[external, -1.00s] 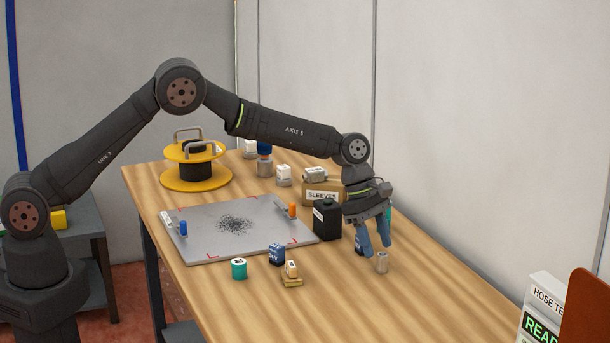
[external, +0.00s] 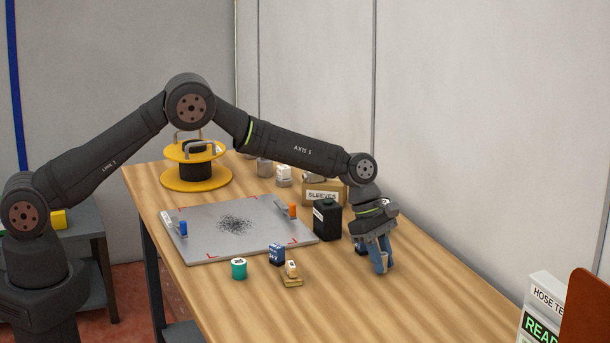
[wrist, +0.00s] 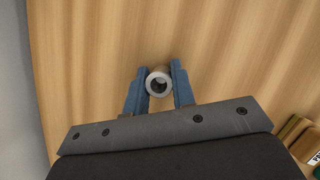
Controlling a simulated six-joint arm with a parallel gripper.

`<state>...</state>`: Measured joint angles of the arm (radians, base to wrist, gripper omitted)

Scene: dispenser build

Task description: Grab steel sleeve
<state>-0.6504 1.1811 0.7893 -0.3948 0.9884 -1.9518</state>
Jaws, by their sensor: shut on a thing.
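The steel sleeve is a small hollow grey cylinder, seen end-on in the wrist view (wrist: 159,82) between the two blue fingers. My gripper (external: 381,266) is low over the right part of the table, its fingers pointing down around the sleeve. In the wrist view my gripper (wrist: 158,88) has a finger against each side of the sleeve, shut on it. In the external view the fingers hide most of the sleeve. I cannot tell whether it touches the table.
A black canister (external: 327,220) stands just left of my gripper, with a box labelled SLEEVES (external: 323,192) behind. A blue item (external: 277,254), a teal cylinder (external: 239,268) and a small tan block (external: 291,274) stand left. A grey plate (external: 215,245) lies beyond.

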